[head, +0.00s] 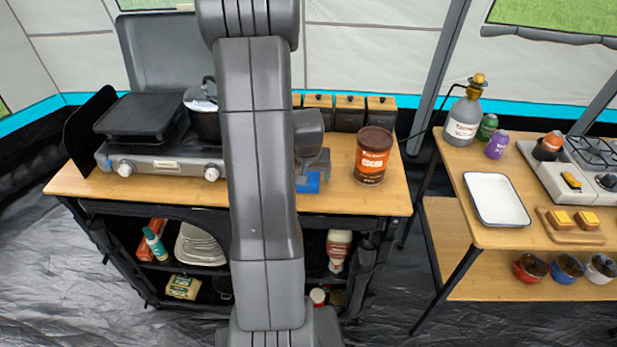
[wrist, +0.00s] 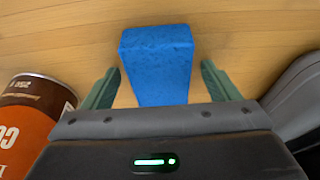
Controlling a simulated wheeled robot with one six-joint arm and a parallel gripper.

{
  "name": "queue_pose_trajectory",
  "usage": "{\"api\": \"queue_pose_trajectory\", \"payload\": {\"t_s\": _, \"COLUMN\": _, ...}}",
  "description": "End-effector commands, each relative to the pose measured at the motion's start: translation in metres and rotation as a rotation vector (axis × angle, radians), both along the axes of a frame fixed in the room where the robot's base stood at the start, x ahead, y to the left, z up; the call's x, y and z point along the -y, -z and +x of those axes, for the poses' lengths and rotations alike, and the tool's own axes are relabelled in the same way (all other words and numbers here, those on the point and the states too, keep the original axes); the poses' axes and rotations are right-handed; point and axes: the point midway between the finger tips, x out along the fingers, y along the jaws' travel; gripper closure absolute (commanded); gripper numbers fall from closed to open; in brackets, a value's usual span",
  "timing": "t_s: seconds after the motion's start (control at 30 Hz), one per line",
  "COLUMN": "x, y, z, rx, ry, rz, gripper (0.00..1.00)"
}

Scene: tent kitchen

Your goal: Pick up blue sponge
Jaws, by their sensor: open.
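The blue sponge (wrist: 157,62) lies on the wooden tabletop, between the two fingers of my gripper (wrist: 158,85) in the wrist view. There is a gap between the sponge and each finger. The fingers are open and hold nothing. The near end of the sponge is hidden by the gripper body. In the head view a part of the blue sponge (head: 309,183) shows just right of my arm, low on the table. My arm hides the rest, and my gripper's fingertips cannot be made out there.
A brown and orange cocoa can (head: 373,156) stands right of the sponge; it is at the left edge in the wrist view (wrist: 38,115). Several dark canisters (head: 350,113) stand behind. A camp stove (head: 160,150) with a pot (head: 204,118) is on the left. A second table (head: 500,236) stands right.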

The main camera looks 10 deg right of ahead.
Motion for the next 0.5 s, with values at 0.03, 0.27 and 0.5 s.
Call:
{"api": "queue_pose_trajectory", "payload": {"t_s": 0.03, "x": 0.0, "y": -0.0001, "z": 0.0, "rx": 0.0, "ry": 0.0, "rz": 0.0, "gripper": 0.18}}
{"api": "queue_pose_trajectory", "payload": {"t_s": 0.27, "x": 0.0, "y": 0.0009, "z": 0.0, "rx": 0.0, "ry": 0.0, "rz": 0.0, "gripper": 0.18}}
{"api": "queue_pose_trajectory", "payload": {"t_s": 0.5, "x": -0.0001, "y": 0.0026, "z": 0.0, "rx": 0.0, "ry": 0.0, "rz": 0.0, "gripper": 0.22}}
